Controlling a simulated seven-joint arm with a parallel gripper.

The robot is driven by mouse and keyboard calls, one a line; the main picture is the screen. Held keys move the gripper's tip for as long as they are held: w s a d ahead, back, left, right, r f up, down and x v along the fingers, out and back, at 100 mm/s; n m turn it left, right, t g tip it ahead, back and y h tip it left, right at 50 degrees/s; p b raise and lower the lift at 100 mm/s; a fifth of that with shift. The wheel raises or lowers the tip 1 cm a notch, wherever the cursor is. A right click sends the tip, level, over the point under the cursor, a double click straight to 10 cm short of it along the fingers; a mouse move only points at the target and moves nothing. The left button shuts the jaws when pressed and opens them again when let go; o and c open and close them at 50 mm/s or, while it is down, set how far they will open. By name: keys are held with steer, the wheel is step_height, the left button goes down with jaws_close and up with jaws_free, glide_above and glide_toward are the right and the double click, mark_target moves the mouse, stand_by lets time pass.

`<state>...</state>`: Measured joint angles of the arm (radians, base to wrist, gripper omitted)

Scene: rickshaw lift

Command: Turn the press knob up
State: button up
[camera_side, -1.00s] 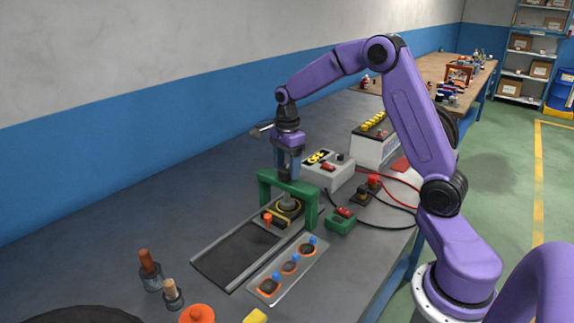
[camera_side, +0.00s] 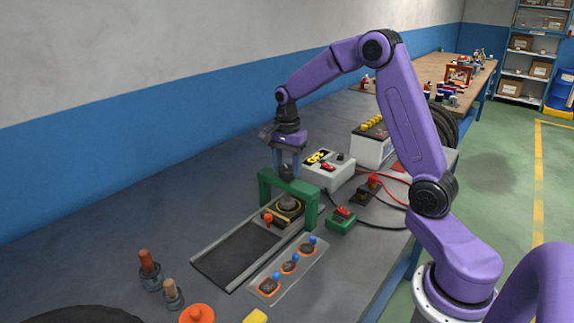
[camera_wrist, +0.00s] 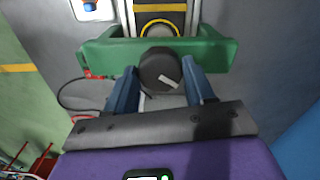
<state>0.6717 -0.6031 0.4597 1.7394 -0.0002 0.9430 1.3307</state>
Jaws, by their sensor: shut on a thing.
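The green press frame (camera_side: 311,210) stands like an arch over the end of a dark track on the bench. Its dark round knob (camera_wrist: 156,66) with a white mark sits at the top bar; the mark points down and right in the wrist view. My gripper (camera_side: 287,171) points down over the frame, its blue fingers shut on the knob from both sides. In the side view the fingers partly hide the knob. A grey round piece (camera_side: 289,202) ringed in yellow lies under the arch.
The dark track (camera_side: 238,254) runs towards the front left. A plate with orange rings and blue knobs (camera_side: 270,286) lies beside it. A green box with a red switch (camera_side: 341,221), a grey box (camera_side: 328,174) and cables stand to the right. The bench left of the frame is clear.

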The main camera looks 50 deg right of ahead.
steer(key=n, duration=0.5)
steer(key=shift+n, duration=0.3)
steer(key=n, duration=1)
steer(key=shift+n, duration=0.4)
steer(key=n, duration=0.5)
steer(key=shift+n, duration=0.3)
steer(key=n, duration=1)
steer(key=shift+n, duration=0.4)
steer(key=n, duration=1)
